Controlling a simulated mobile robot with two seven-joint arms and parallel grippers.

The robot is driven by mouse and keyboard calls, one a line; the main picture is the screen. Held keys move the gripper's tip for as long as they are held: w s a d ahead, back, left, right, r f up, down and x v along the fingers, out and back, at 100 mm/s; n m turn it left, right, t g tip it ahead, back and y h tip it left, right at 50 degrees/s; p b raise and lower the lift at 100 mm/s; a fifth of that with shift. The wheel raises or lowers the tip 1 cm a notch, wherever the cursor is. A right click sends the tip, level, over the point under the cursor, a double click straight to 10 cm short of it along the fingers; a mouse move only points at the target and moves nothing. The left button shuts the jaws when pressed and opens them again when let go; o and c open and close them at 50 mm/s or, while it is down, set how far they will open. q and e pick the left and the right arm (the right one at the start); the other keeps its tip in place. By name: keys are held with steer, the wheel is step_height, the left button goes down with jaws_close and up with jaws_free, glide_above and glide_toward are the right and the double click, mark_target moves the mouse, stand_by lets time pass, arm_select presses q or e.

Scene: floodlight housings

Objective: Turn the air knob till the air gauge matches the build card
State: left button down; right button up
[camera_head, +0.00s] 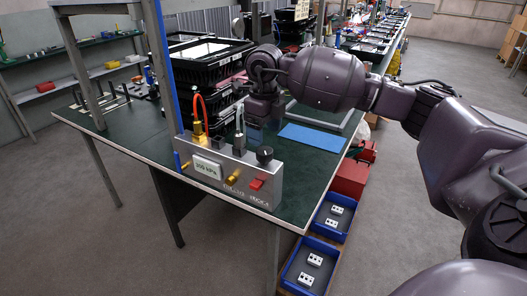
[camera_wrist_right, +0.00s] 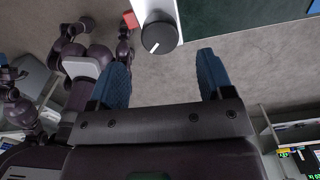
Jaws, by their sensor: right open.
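The grey air control box (camera_head: 222,176) stands at the near corner of the green table. Its pale air gauge display (camera_head: 207,169) shows a number in kPa, too small to read surely. The black air knob (camera_head: 264,155) sits on the box's top right end. My right gripper (camera_wrist_right: 162,62) is open and empty, with blue fingers spread. In the head view its arm reaches in behind the box. I cannot make out a build card. My left gripper is out of view.
A red switch (camera_head: 257,183) and brass fittings sit on the box, with a red hose (camera_head: 201,108) rising from it. Black crates (camera_head: 205,70) stand behind on the table. A blue mat (camera_head: 312,136) lies to the right. Blue trays (camera_head: 312,266) of parts stand below the table edge.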

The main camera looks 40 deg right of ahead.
mark_target(265, 150)
step_height(265, 150, down, 5)
steer(key=shift+f+b, duration=0.2)
steer(key=shift+b, duration=0.1)
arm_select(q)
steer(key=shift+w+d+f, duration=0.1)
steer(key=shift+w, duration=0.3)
arm_select(e)
steer(key=shift+f, duration=0.5)
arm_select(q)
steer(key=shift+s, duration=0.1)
arm_select(e)
steer(key=shift+c, duration=0.2)
